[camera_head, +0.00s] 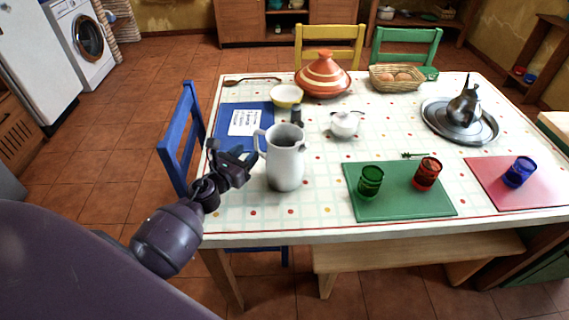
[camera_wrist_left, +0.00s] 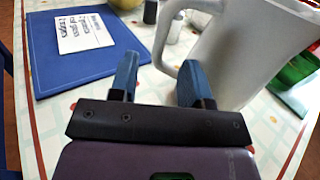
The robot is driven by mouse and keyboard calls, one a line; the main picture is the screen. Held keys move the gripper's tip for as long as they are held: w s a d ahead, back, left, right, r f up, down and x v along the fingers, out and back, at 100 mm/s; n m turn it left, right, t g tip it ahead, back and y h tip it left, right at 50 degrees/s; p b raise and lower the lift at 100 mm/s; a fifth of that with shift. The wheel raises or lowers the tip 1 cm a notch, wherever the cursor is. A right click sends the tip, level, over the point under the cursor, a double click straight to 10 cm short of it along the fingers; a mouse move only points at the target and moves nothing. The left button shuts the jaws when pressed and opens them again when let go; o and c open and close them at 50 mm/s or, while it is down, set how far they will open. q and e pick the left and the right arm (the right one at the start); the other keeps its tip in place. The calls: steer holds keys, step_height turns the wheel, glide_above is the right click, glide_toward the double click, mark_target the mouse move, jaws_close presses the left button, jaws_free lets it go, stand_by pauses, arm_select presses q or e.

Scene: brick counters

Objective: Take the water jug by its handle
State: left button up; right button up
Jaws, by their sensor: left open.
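The water jug (camera_head: 286,168) is a white-grey pitcher standing upright near the table's front left edge. Its handle (camera_head: 258,141) faces left, toward my left gripper (camera_head: 240,162). In the left wrist view the jug (camera_wrist_left: 252,50) fills the upper right, and its curved handle (camera_wrist_left: 160,42) shows just beyond the fingertips. My left gripper (camera_wrist_left: 160,72) is open, with its two blue fingers apart and nothing held. The right finger overlaps the handle's lower part in that view; I cannot tell whether they touch. My right gripper is not in view.
A blue mat (camera_head: 227,118) with a white card (camera_head: 244,122) lies behind the gripper. A white teapot (camera_head: 344,125) and dark shaker (camera_head: 296,115) stand behind the jug. A green mat (camera_head: 400,208) with green and red glasses lies right. A blue chair (camera_head: 178,140) stands left.

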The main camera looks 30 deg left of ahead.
mark_target(255, 144)
arm_select(q)
steer(key=shift+w+r, duration=0.15)
steer(key=shift+w, duration=2.6)
steer(key=shift+c, duration=0.4)
jaws_close()
steer(key=shift+d, duration=0.1)
steer(key=shift+w+r, duration=0.1)
steer(key=shift+r, duration=0.1)
